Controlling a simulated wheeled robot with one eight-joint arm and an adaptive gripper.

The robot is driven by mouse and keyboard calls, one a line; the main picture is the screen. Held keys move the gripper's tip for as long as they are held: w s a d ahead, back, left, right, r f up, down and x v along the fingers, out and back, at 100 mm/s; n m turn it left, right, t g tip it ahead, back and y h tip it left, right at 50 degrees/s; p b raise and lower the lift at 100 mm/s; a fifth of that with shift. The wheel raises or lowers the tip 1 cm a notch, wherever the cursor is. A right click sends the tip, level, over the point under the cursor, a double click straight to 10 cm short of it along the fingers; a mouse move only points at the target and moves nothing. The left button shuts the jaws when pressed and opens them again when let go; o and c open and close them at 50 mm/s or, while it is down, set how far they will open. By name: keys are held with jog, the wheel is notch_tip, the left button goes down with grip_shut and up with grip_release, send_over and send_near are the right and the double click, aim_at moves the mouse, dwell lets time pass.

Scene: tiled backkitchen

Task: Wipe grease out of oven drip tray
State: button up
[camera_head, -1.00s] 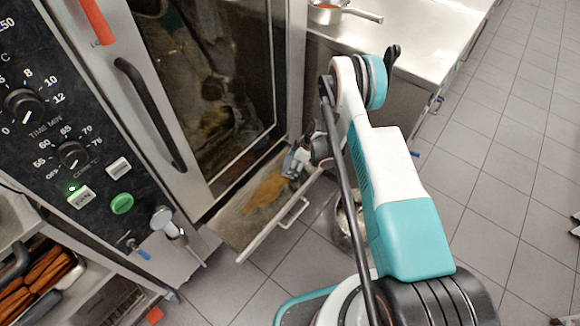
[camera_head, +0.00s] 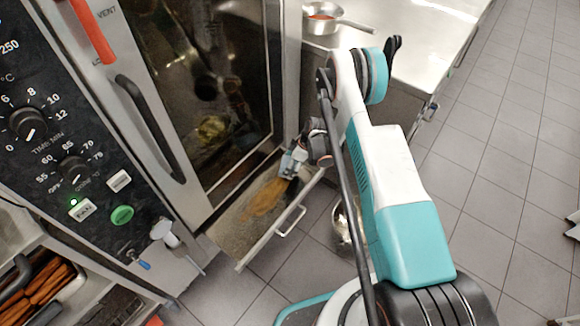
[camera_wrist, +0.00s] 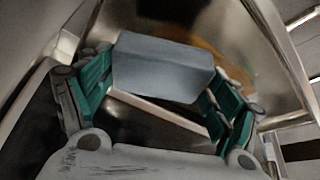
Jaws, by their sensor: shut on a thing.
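The oven drip tray (camera_head: 232,240) is a shallow metal tray pulled out below the oven door, with a bar handle on its front. An orange-brown grease patch (camera_head: 264,197) runs along its floor, also visible in the wrist view (camera_wrist: 205,43). My gripper (camera_head: 290,163) is at the tray's right end, beside the grease. In the wrist view its green fingers (camera_wrist: 160,85) are shut on a grey-blue block (camera_wrist: 160,68), perhaps a sponge. The block's underside is hidden, so I cannot tell whether it touches the tray floor.
The oven door (camera_head: 215,90) is closed above the tray. A spray handle (camera_head: 170,235) hangs left of the tray. A metal bowl (camera_head: 343,228) stands on the floor, partly behind my arm. A pan (camera_head: 322,17) sits on the steel counter (camera_head: 400,30).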

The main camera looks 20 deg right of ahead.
jog(key=shift+r, duration=0.3)
jog(key=shift+r, duration=1.5)
